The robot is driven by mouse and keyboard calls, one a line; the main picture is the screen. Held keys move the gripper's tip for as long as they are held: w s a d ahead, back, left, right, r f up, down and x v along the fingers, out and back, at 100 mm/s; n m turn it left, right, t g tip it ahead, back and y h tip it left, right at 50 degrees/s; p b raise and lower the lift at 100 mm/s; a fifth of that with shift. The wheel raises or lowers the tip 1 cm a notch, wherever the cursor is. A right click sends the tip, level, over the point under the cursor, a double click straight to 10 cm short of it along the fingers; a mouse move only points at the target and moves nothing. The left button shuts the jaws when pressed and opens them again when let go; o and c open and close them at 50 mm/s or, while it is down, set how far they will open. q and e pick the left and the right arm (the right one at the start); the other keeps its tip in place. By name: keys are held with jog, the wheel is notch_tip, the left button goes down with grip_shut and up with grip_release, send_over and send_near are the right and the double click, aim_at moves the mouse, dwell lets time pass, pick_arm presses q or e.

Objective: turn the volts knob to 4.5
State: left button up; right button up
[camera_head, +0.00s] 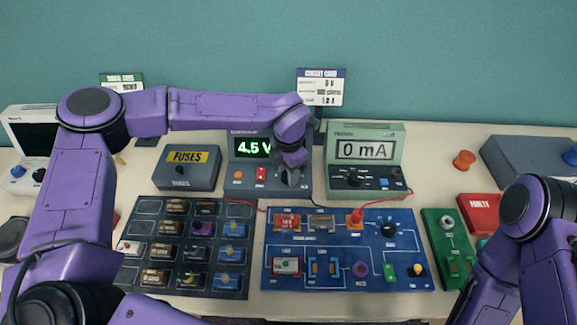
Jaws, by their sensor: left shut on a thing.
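The power supply (240,184) is a dark box at the back middle of the table. Its green display (253,148) reads 4.5 V. An orange button (239,174) and a red switch (261,174) show on its front. My left gripper (291,174) points down at the right part of this front and is shut on the volts knob, which it mostly hides. My right arm comes in at the lower right, and its gripper is not in view.
A green meter (366,182) reading 0 mA stands just right of the supply. A grey FUSES box (187,183) stands to its left. A blue circuit board (335,279) and a dark tray of parts (217,288) lie in front. A red wire runs near the supply.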

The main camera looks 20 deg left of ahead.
pick_arm(q)
jog(key=shift+m, duration=0.5)
jog(key=shift+r, duration=0.1)
jog(key=o, duration=1.1)
jog(key=shift+c, duration=0.2)
notch_tip(320, 180, up, 10)
jog(key=b, duration=0.2)
jog(key=shift+r, duration=0.25)
